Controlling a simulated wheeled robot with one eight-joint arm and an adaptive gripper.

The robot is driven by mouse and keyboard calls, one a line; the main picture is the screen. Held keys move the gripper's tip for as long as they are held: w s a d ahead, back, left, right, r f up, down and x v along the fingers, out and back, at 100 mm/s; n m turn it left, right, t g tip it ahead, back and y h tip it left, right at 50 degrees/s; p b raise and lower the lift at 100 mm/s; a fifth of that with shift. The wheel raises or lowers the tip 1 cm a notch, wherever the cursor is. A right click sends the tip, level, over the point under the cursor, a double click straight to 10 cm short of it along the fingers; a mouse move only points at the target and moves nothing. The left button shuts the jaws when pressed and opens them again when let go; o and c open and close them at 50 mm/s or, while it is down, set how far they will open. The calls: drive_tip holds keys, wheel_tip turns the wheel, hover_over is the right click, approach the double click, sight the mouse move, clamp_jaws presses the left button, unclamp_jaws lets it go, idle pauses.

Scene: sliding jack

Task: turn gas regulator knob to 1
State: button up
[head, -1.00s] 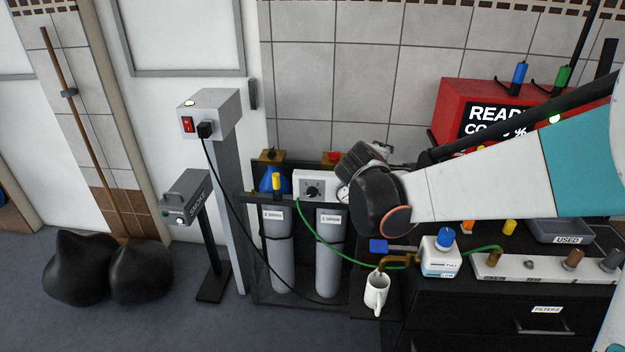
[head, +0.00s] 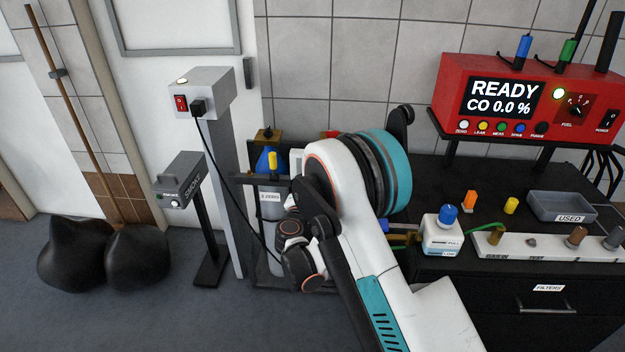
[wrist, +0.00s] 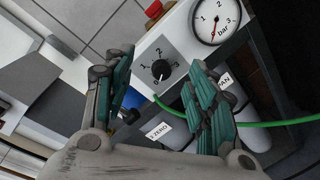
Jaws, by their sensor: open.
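In the wrist view the gas regulator knob (wrist: 160,70) is a black round knob on a white box. Its dial is marked 0 to 3, and its pale pointer appears to face the 0. Beside it a round gauge (wrist: 215,20) marked in bar has a red needle near 0. My gripper (wrist: 161,64) is open and empty, one finger on each side of the knob in the picture. I see no contact, and the gap in depth is hard to judge. In the head view my arm hides the knob and fingers.
Grey gas cylinders (wrist: 178,136) stand below the box, with a green hose (wrist: 275,122) running right. A black cable (head: 222,185) hangs left of my arm from a grey post (head: 222,190). A black bench (head: 440,190) with a white bottle (head: 442,235) stands to the right.

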drive_tip(key=s+a+f+n, duration=0.1)
drive_tip(key=a+f+n, duration=0.15)
drive_tip(key=f, duration=0.35)
drive_tip(key=w+b, duration=0.4)
drive_tip(key=w, duration=0.9)
drive_tip(key=shift+w+d+t+y, duration=0.3)
drive_tip(key=shift+d+t+y, duration=0.1)
drive_tip(key=shift+d, duration=0.05)
drive_tip(key=c, duration=1.1)
